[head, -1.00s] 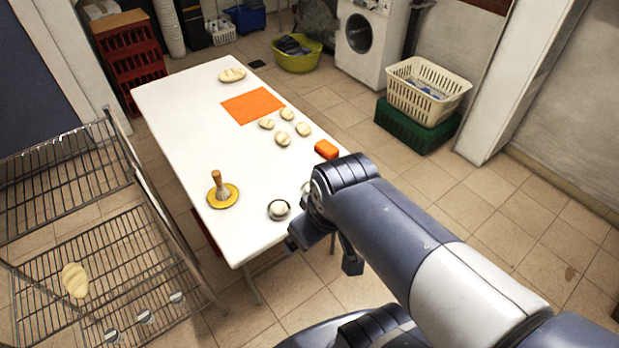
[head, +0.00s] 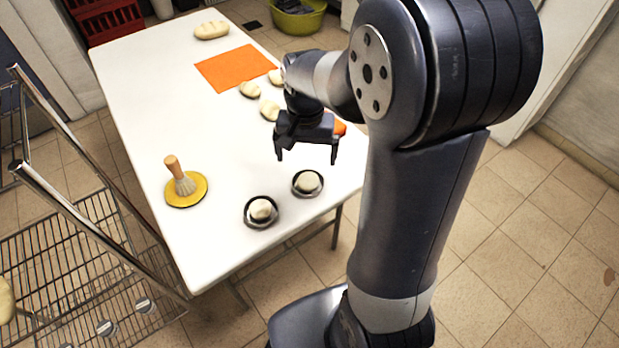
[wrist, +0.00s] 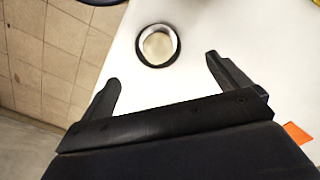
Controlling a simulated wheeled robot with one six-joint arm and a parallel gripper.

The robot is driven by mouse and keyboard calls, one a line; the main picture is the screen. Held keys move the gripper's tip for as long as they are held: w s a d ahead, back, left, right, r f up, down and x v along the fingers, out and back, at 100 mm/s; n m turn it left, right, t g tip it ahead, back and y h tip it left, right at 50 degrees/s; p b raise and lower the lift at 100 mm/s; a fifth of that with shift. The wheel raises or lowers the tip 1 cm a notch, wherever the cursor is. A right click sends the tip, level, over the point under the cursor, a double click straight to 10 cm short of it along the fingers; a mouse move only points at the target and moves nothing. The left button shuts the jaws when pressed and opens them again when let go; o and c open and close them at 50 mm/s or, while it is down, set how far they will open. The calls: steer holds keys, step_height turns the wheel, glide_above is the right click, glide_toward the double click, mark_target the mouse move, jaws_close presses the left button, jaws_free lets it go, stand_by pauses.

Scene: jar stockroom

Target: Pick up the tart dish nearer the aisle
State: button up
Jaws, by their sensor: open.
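Two round dark-rimmed tart dishes, each with a pale lump in it, stand on the white table near its front edge. The right dish (head: 308,195) is close to the table's right side; the left dish (head: 263,225) is nearer the front edge. My gripper (head: 307,160) is open and empty, pointing down above the table, just behind the right dish in the head view. In the wrist view one dish, seemingly the right one (wrist: 157,64), lies ahead of my open gripper (wrist: 162,70), roughly centred between the fingers and apart from them.
A brush (head: 184,182) stands on a yellow disc (head: 196,200) left of the dishes. Dough pieces (head: 250,89) and an orange mat (head: 228,68) lie farther back. A wire rack (head: 70,270) stands along the left. The table between brush and dishes is clear.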

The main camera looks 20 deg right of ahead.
mark_target(308, 185)
steer(key=f, duration=0.4)
steer(key=f+b, duration=0.1)
steer(key=f, duration=0.4)
steer(key=shift+d+f, duration=0.2)
steer(key=shift+f, duration=0.1)
steer(key=c, duration=1.1)
